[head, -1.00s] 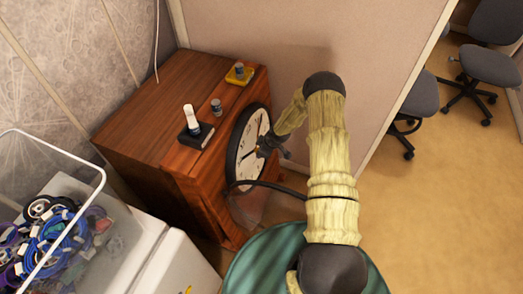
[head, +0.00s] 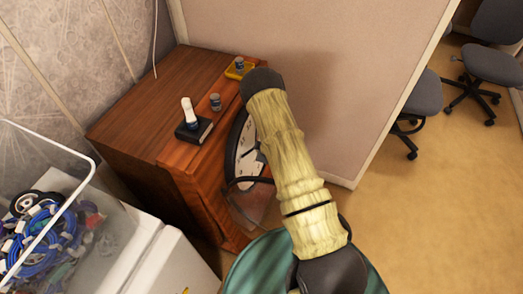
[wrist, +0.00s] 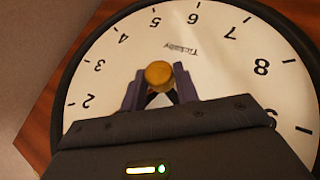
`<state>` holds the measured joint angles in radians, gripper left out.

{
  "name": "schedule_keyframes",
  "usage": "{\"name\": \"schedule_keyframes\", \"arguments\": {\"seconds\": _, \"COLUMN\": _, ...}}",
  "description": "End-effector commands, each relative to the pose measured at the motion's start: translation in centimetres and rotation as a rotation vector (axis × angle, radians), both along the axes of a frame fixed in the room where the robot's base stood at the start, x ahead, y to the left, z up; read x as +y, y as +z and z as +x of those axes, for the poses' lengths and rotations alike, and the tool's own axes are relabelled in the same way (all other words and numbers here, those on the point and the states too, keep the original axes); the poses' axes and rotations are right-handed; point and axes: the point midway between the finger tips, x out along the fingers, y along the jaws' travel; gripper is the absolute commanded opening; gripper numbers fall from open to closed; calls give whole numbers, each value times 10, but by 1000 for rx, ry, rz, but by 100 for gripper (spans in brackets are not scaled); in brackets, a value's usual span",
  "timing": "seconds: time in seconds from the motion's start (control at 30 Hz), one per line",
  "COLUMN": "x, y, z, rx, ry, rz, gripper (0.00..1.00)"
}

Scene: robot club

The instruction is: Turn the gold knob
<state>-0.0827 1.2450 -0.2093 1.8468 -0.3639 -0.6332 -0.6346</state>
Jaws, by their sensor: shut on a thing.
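The gold knob (wrist: 158,73) is a small round knob at the middle of a large clock face (wrist: 105,85) in the wrist view. The numerals appear upside down there. My gripper (wrist: 159,86) is shut on the knob, one dark finger on each side of it. In the head view the clock (head: 240,158) stands upright against the front of a wooden cabinet (head: 135,95). My arm covers the clock's right part, the knob and the gripper there.
On the cabinet top are a dark block with a white-topped item (head: 190,115), a small can (head: 215,102) and a yellow tray (head: 238,69) with another can. A clear bin of cables and wheels (head: 45,225) is at left. A partition (head: 330,80) stands right; chairs (head: 492,68) are beyond.

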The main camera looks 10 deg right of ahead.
Motion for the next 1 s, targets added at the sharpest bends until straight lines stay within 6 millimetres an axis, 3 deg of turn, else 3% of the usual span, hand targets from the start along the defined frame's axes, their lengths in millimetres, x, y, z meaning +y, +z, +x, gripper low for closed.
{"name": "schedule_keyframes", "arguments": {"seconds": 0.33, "x": -1, "y": 3, "z": 4, "rx": -14, "ry": -3, "rz": 0, "gripper": 8}}
{"name": "schedule_keyframes", "arguments": {"seconds": 0.37, "x": -1, "y": 3, "z": 4, "rx": -14, "ry": -3, "rz": 0, "gripper": 34}}
{"name": "schedule_keyframes", "arguments": {"seconds": 0.47, "x": -1, "y": 3, "z": 3, "rx": -11, "ry": -3, "rz": 1, "gripper": 52}}
{"name": "schedule_keyframes", "arguments": {"seconds": 0.77, "x": -1, "y": 2, "z": 1, "rx": -5, "ry": -2, "rz": 0, "gripper": 52}}
{"name": "schedule_keyframes", "arguments": {"seconds": 1.0, "x": -2, "y": 17, "z": -10, "rx": -4, "ry": -2, "rz": 0, "gripper": 52}}
